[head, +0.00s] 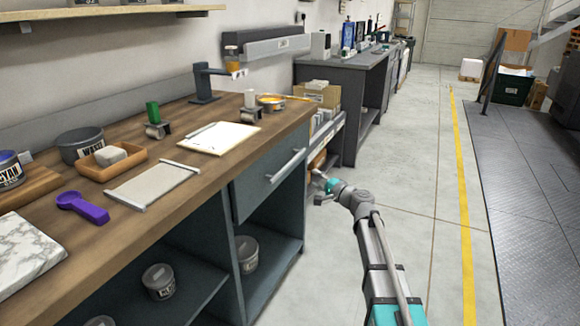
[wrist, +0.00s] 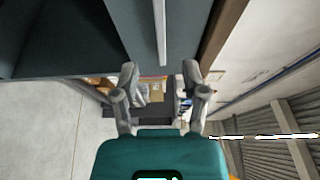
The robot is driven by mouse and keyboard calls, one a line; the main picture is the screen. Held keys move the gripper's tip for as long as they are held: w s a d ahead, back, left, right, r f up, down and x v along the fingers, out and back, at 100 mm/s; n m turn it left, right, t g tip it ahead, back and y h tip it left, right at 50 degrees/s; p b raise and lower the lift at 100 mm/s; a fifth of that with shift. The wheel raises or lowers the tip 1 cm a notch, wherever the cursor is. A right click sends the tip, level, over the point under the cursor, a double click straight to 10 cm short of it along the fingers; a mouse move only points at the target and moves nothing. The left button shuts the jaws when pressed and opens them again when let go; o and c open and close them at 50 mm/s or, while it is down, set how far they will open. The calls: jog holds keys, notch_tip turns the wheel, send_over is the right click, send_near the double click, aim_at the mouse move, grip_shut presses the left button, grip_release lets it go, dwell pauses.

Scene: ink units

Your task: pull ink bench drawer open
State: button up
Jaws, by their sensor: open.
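The ink bench drawer (head: 258,187) is a grey-blue front under the wooden top, at the bench's right end. It looks shut, about flush with the bench. Its pale bar handle (head: 286,166) runs along the front. My gripper (head: 322,184) is to the right of the handle in the head view, apart from it and a little lower. In the wrist view my gripper (wrist: 160,80) is open with nothing held. The handle (wrist: 161,35) shows there as a pale bar ending above the gap between the fingertips, beside the dark drawer front (wrist: 115,25).
Open shelves with tins lie below. Boxes (head: 322,95) and a second bench (head: 345,75) stand beyond. The floor (head: 420,190) to the right is clear.

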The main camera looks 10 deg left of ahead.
aim_at(291, 165)
jog(key=shift+a, duration=0.1)
jog(key=x, duration=1.3)
jog(key=shift+w+a, duration=0.15)
jog(key=shift+w, duration=0.15)
grip_shut()
